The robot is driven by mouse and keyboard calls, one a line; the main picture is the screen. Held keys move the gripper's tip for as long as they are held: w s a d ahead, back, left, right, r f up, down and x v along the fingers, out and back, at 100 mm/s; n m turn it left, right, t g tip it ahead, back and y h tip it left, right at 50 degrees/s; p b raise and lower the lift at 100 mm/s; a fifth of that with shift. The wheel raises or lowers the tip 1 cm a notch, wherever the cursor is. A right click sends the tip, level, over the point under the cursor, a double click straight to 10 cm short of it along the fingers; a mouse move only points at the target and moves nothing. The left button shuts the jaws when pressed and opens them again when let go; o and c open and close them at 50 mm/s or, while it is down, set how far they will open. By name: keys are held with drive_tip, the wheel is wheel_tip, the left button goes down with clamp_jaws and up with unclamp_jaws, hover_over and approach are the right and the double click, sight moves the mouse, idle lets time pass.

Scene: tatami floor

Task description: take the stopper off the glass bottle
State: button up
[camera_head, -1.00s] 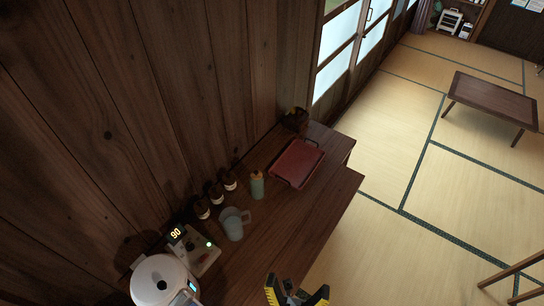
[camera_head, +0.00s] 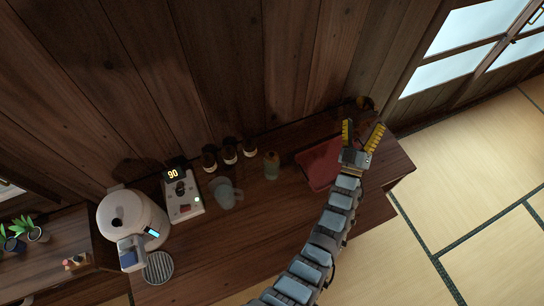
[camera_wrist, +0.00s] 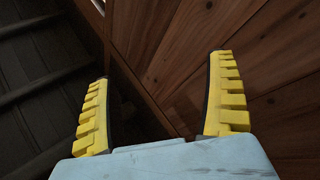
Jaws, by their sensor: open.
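The glass bottle (camera_head: 271,166) stands upright on the wooden counter in the head view, between the dark jars and the red tray. It looks pale green, with an orange-brown top that seems to be the stopper. My gripper (camera_head: 363,130) is open and empty, with its yellow fingers spread. It is to the right of the bottle, over the right end of the counter, pointing toward the wall. In the wrist view the open fingers (camera_wrist: 160,100) frame only dark wood. The bottle does not show there.
A glass pitcher (camera_head: 224,193), several dark jars (camera_head: 229,154), a device reading 90 (camera_head: 183,196) and a white appliance (camera_head: 131,222) stand farther left. A dark object (camera_head: 366,104) sits at the back right.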

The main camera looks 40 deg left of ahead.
drive_tip(key=w+a+f+n+g+h+b, duration=0.1)
drive_tip(key=w+a+f+g+h, duration=0.25)
drive_tip(key=w, duration=0.55)
drive_tip(key=w+a+f+g+h+b, duration=0.1)
drive_tip(key=w+a+f+g+h, duration=0.2)
drive_tip(key=w, duration=0.6)
drive_tip(key=n+g+h+b, duration=0.35)
drive_tip(key=g+b, duration=0.35)
drive_tip(key=g, duration=0.8)
hover_over(271, 154)
wheel_tip(271, 154, down, 8)
drive_tip(key=shift+s+f, duration=0.1)
drive_tip(key=shift+f, duration=3.4)
drive_tip(key=shift+a+f, duration=0.1)
drive_tip(key=shift+f, duration=0.05)
